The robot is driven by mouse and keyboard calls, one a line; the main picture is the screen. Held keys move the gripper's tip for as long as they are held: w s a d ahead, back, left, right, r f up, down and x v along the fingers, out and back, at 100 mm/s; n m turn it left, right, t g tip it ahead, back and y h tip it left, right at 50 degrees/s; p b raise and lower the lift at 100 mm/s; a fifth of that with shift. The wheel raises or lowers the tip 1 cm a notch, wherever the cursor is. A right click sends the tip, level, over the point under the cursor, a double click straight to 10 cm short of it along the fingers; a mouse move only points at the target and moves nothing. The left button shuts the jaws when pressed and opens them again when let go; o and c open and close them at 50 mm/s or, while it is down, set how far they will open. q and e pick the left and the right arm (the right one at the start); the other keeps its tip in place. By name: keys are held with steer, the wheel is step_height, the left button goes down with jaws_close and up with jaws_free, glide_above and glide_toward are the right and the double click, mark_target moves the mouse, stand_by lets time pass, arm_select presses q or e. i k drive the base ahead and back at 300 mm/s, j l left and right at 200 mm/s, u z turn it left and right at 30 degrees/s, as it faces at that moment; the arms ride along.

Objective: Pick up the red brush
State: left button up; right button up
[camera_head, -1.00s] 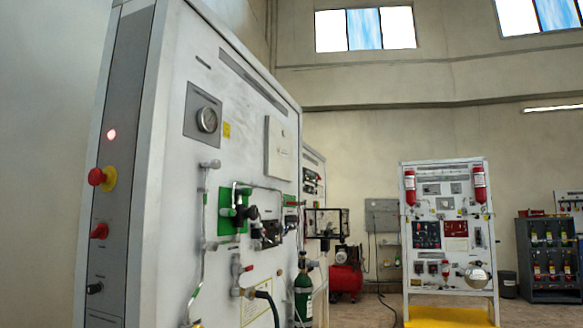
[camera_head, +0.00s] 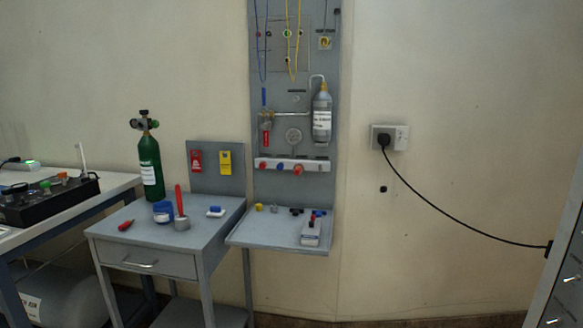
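A long red handle (camera_head: 179,201) stands nearly upright in a small grey cup (camera_head: 182,224) on a grey table (camera_head: 205,235). It looks like the handle of a red brush, but any bristles are hidden in the cup. A short red object (camera_head: 126,225) lies near the table's left front edge; it is too small to tell what it is. Neither of my grippers shows in the view.
A green gas cylinder (camera_head: 150,167), a blue and white jar (camera_head: 163,211) and a blue and white item (camera_head: 215,211) stand near the cup. A panel shelf (camera_head: 270,236) adjoins on the right. A workbench (camera_head: 110,184) stands left.

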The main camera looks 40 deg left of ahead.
mark_target(177, 191)
steer(key=u, duration=2.05)
